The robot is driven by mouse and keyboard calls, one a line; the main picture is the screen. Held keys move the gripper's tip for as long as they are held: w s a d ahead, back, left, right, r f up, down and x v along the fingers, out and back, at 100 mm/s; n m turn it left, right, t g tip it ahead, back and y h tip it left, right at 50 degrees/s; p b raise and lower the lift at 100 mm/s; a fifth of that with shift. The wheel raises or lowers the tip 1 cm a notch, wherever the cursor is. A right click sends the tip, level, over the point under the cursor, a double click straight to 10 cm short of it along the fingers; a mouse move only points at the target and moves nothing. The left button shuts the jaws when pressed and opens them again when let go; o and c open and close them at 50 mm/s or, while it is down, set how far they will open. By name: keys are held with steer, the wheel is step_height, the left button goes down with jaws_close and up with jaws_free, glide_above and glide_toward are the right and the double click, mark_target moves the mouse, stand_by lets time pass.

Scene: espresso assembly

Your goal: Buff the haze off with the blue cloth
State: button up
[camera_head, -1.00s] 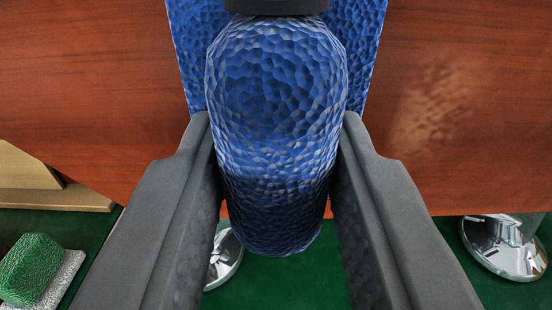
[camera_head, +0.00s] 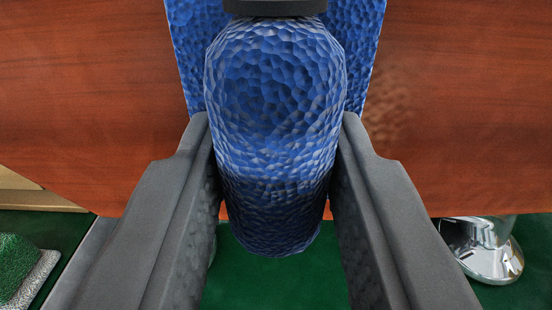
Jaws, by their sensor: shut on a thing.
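The blue cloth is a faceted, rounded blue bundle (camera_head: 275,120) in the middle of the view, with a flat blue part spread behind it at the top. My gripper (camera_head: 277,165) is shut on the bundle, one dark finger on each side. The flat part lies against a reddish-brown wooden surface (camera_head: 100,100). A paler, mottled haze patch (camera_head: 388,112) shows on the wood just right of the cloth. The cloth and my fingers may hide more of the patch.
A green sponge-like block (camera_head: 18,265) on a pale grey pad (camera_head: 35,280) is at lower left. A light wooden piece (camera_head: 35,197) is at the left edge. A shiny chrome base (camera_head: 485,255) stands at lower right on the dark green floor (camera_head: 280,285).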

steer(key=shift+d, duration=0.1)
steer(key=shift+d, duration=1.35)
steer(key=shift+d, duration=1.55)
steer(key=shift+a, duration=0.15)
steer(key=shift+a, duration=1.4)
steer(key=shift+a, duration=1.5)
